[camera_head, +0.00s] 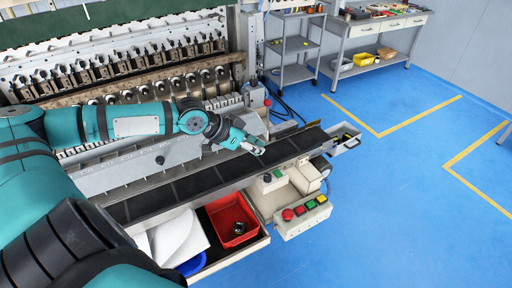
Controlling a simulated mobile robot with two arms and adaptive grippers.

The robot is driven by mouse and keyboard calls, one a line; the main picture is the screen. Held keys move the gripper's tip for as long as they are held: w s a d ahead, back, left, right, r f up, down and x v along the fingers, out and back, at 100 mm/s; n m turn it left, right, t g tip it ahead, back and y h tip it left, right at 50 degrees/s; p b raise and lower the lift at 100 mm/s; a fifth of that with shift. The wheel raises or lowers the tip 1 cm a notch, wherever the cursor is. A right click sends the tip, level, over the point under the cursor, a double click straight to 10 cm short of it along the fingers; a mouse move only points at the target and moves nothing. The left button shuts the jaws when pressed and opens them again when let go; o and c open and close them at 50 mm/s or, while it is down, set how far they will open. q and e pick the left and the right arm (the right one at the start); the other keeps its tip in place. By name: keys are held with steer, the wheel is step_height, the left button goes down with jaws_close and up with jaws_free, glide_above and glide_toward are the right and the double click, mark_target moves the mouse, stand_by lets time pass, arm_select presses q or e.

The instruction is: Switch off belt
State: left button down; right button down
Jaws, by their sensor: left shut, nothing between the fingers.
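The black conveyor belt (210,178) runs diagonally along the front of the coil winder. My left gripper (259,148) is shut and empty above the belt's right part; I cannot tell its exact height. A small switch box on the belt's front side carries a dark button (267,178) and a green button (278,173), just below and right of the gripper, apart from it. My right gripper is out of view.
The winder (150,75) stands behind. A grey shelf (295,47) and workbench (375,45) stand at the back. The blue floor at right is clear.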

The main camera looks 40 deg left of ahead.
arm_select(q)
steer(key=shift+s+d+r+y+b, duration=0.1)
steer(key=shift+s+d+y+b, duration=0.1)
steer(key=shift+d+b, duration=0.15)
steer(key=shift+s+d+r+y+b, duration=0.1)
steer(key=shift+s+d+y+b, duration=0.15)
steer(key=shift+d, duration=0.2)
steer(key=shift+w, duration=0.1)
steer(key=p, duration=0.2)
glide_above(278, 177)
step_height(278, 177, down, 6)
steer(key=shift+f, duration=0.2)
step_height(278, 177, down, 4)
steer(key=shift+w+r+p, duration=0.15)
steer(key=shift+p, duration=0.55)
steer(key=shift+f, duration=0.5)
